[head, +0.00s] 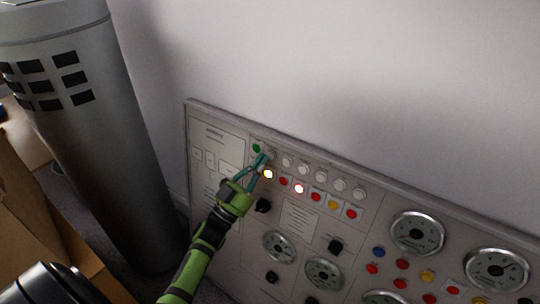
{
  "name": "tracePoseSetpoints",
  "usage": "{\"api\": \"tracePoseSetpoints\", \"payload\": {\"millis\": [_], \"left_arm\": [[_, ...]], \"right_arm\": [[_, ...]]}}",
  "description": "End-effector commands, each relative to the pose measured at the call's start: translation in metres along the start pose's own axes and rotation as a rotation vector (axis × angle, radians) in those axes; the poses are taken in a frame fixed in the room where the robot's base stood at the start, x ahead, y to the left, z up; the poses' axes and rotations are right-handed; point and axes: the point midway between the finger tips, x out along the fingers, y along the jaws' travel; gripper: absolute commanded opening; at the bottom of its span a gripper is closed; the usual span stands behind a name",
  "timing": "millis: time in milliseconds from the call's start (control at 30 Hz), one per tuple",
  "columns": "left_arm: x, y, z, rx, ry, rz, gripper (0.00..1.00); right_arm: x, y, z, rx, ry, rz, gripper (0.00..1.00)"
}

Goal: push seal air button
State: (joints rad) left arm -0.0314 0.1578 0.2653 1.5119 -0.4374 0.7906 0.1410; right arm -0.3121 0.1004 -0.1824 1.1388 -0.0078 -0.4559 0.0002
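The control panel (230,125) stands against the wall, with a row of pale round buttons or lamps near its top and a row of coloured buttons below. My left gripper (266,159) reaches up from below to the top left of the panel. Its teal fingers overlap the area by a green button (257,148) and a lit yellowish-white button (268,174). I cannot tell whether they touch a button or how far apart the tips are. The labels are too small to read, so I cannot tell which button is seal air. My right gripper is not in view.
A lit red button (299,188) sits in the lower row. Round gauges (417,233) and black knobs (335,246) are on the panel. A large grey cylinder (115,150) stands at the left, with brown boxes (40,225) beside it. The wall above the panel is bare.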

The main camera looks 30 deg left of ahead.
Motion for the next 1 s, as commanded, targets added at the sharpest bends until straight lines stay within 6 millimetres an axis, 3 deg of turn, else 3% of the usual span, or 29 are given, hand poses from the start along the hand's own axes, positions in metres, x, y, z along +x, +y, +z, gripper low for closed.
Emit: {"api": "tracePoseSetpoints", "payload": {"millis": [1000], "left_arm": [[0.0086,0.0034,0.0084,0.0,0.001,0.0,0.0]], "right_arm": [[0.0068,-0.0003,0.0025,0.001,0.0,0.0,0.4]]}}
